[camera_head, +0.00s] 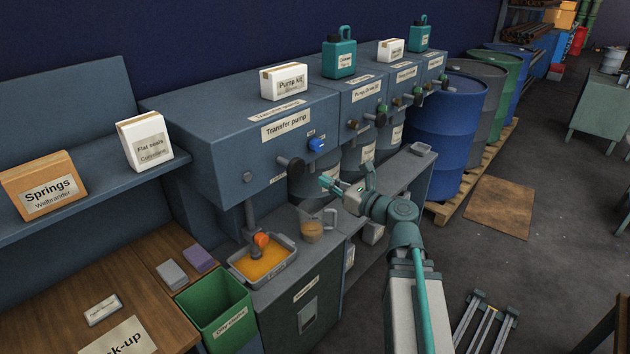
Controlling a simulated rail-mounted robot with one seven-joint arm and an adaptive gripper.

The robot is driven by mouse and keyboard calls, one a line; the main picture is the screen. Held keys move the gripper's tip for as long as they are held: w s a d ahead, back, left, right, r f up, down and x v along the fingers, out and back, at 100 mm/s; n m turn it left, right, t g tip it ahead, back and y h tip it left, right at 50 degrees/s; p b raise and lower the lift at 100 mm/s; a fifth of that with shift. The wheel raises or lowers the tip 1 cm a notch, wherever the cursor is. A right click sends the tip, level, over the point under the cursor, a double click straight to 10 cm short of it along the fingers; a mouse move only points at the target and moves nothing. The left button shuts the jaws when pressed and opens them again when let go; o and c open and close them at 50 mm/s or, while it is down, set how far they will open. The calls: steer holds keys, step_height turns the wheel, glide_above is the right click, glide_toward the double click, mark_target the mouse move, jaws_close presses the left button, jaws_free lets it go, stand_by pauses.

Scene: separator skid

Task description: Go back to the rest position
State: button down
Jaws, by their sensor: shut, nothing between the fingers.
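My gripper (326,182) shows in the head view at the end of my arm, in front of the transfer pump cabinet (215,125). It is shut and empty. Its tips point left, just right of a dark knob (291,164) on the cabinet front; I cannot tell whether they touch. A blue knob (316,145) sits above the tips. Below the gripper, a clear jug (310,227) with brownish liquid stands on the counter.
A tray (236,274) of orange liquid sits under an orange-handled valve (261,240). A green bin (216,308) stands in front of it. Several valves line the cabinets at right. Blue drums (447,125) stand on a pallet beyond. Open floor lies to the right.

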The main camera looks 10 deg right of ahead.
steer(key=shift+s+d, duration=0.3)
steer(key=shift+s, duration=0.15)
stand_by(0.6)
steer(key=s+a+f+n+g+h, duration=0.15)
steer(key=s+f+n+g, duration=0.25)
steer(key=f+n, duration=0.55)
steer(key=s+f+n+g+h, duration=0.2)
steer(key=s+f+n+g, duration=0.2)
steer(key=f, duration=1.1)
steer(key=s+a+f+n+g+h, duration=0.15)
steer(key=s+f+n+g, duration=0.35)
steer(key=f, duration=0.7)
steer(key=s+a+f+n+g+h, duration=0.1)
steer(key=s+f+n+g, duration=0.3)
steer(key=s+f, duration=0.8)
steer(key=s+f+n+g+h, duration=0.4)
steer(key=s+f, duration=0.8)
steer(key=s, duration=0.8)
steer(key=shift+s+a+f+n+g, duration=0.25)
steer(key=shift+a+n+g, duration=0.1)
steer(key=shift+n, duration=0.9)
